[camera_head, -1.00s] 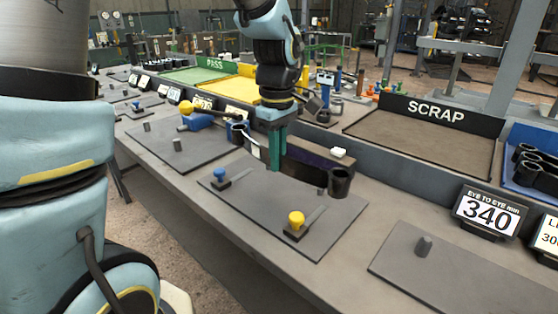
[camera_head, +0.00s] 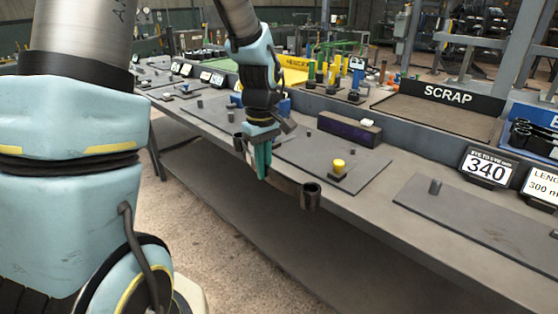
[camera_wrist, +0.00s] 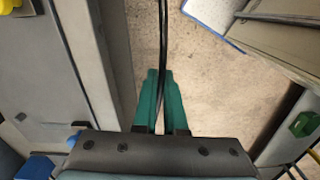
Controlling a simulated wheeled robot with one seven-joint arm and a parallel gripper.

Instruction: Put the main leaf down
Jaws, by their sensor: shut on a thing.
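The main leaf (camera_head: 310,197) is a dark strip with a round eye at its near end. My gripper (camera_head: 263,174) has green fingers and is shut on the leaf along its length. In the wrist view the leaf is a thin dark strip (camera_wrist: 163,40) seen edge-on between the fingertips (camera_wrist: 160,75). Floor shows beneath it, so gripper and leaf hang out past the bench's front edge. The leaf's far end is partly hidden by my gripper. The grey plate (camera_head: 365,172) on the bench lies behind the leaf, with a yellow-knobbed clamp (camera_head: 338,168) on it.
The bench (camera_head: 335,200) runs across the view. A dark box device (camera_head: 349,129) stands behind the plate. The SCRAP tray (camera_head: 435,112) and the 340 sign (camera_head: 486,166) are to the right.

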